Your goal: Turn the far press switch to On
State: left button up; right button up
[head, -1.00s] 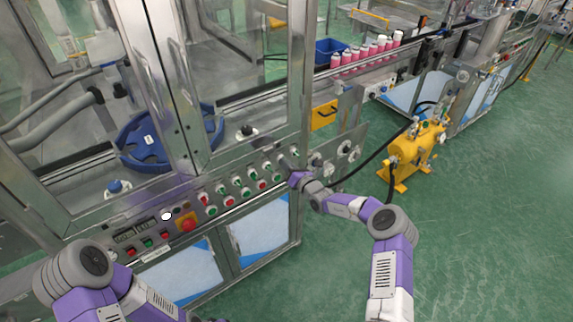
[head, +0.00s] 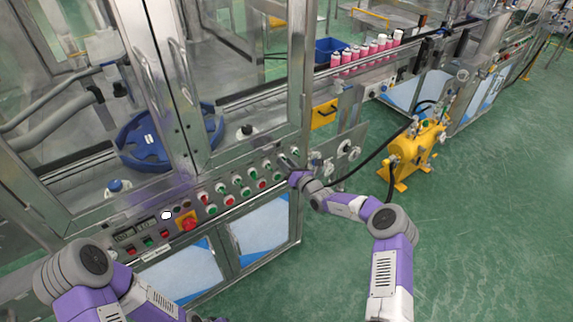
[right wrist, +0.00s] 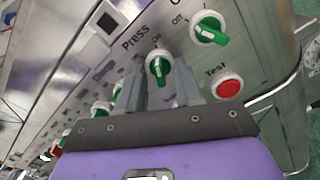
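The far press switch (right wrist: 158,68) is a green knob in a white ring, beside the printed word "Press" in the right wrist view. A printed "On" sits just above it. Its green handle stands roughly upright in that view. My right gripper (right wrist: 160,88) has a grey finger close against each side of this knob and appears shut on it. In the head view my right gripper (head: 287,162) is at the far right end of the control panel. The fingers partly hide the knob's lower part. My left arm is at the lower left, its gripper out of frame.
Another green switch (right wrist: 208,28) marked "Off" and a red "Test" button (right wrist: 228,88) are close to my right gripper. More knobs and a red emergency stop (head: 187,222) line the panel. A yellow tank (head: 415,145) stands on the floor to the right.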

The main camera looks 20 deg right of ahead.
jog(key=p+v, duration=0.2)
jog(key=v, duration=0.5)
jog(key=shift+s, duration=0.25)
jog(key=shift+d, duration=0.1)
jog(key=s+a+f+n+g+y, duration=0.2)
jog(key=s+a+f+n+g, duration=0.45)
jog(key=s+a+n, duration=0.35)
jog(key=s+a+f+n+g+y, duration=0.2)
jog(key=s+a+f+n+g, duration=0.5)
jog(key=s, duration=0.4)
jog(key=s+d+f+n+g+h, duration=0.1)
jog(key=s+n+h, duration=0.2)
jog(key=s+n, duration=0.6)
jog(key=s+d+f+n+g+h, duration=0.1)
jog(key=s+d+n+g+h, duration=0.1)
jog(key=s+n, duration=0.7)
jog(key=shift+s+f+n+h, duration=0.3)
jog(key=shift+s+h, duration=0.2)
jog(key=shift+s, duration=0.1)
